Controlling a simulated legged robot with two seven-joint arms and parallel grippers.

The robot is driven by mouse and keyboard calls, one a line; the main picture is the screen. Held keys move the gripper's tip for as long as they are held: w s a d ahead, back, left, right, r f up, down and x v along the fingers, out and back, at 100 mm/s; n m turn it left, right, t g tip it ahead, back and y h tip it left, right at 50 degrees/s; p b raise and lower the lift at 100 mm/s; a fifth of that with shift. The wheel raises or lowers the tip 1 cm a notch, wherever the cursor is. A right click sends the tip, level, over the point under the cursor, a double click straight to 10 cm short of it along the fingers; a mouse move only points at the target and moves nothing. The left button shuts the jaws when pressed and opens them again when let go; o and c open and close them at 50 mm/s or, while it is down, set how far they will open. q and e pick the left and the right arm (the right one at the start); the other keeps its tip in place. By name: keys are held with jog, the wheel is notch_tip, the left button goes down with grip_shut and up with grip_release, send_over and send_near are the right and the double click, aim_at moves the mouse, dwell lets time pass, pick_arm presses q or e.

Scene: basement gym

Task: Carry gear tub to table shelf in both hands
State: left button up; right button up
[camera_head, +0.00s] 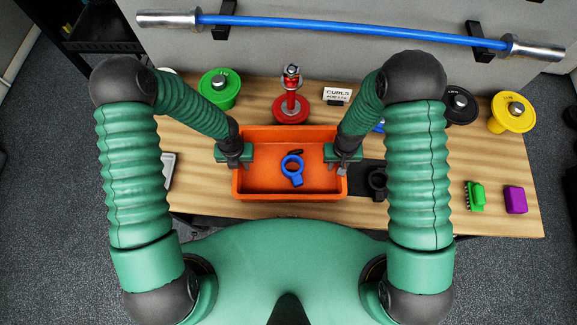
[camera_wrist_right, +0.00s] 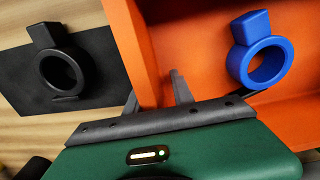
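The orange gear tub (camera_head: 290,196) sits on the wooden table, with a blue ring-shaped collar (camera_head: 292,169) and a small black piece (camera_head: 296,152) inside. My left gripper (camera_head: 235,160) is at the tub's left wall, fingers apart on either side of it. My right gripper (camera_head: 343,163) is at the right wall. In the right wrist view, its fingers (camera_wrist_right: 157,98) straddle the tub wall (camera_wrist_right: 125,40), with a gap between the inner finger and the wall. The blue collar (camera_wrist_right: 258,62) also shows there. I see no shelf I can identify.
On the table (camera_head: 200,205) stand a green weight (camera_head: 220,88), a red post (camera_head: 291,95), a "CURLS" sign (camera_head: 337,95), a black weight (camera_head: 460,106) and a yellow weight (camera_head: 512,112). A black collar (camera_head: 377,182) lies close right of the tub. A blue bar (camera_head: 340,29) hangs behind.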

pick_arm(q)
jog(key=shift+d+f, duration=0.1)
jog(key=shift+f, duration=0.2)
pick_arm(e)
jog(key=shift+d+f, duration=0.1)
jog(key=shift+f, duration=0.15)
pick_arm(q)
jog(key=shift+r, duration=0.1)
jog(key=shift+s+d, duration=0.1)
jog(key=shift+s, duration=0.05)
pick_arm(e)
jog(key=shift+s+d, duration=0.1)
jog(key=shift+s, duration=0.05)
pick_arm(q)
jog(key=c, duration=0.5)
pick_arm(e)
jog(key=c, duration=0.5)
pick_arm(q)
grip_shut()
pick_arm(e)
grip_shut()
jog(key=shift+r, duration=0.1)
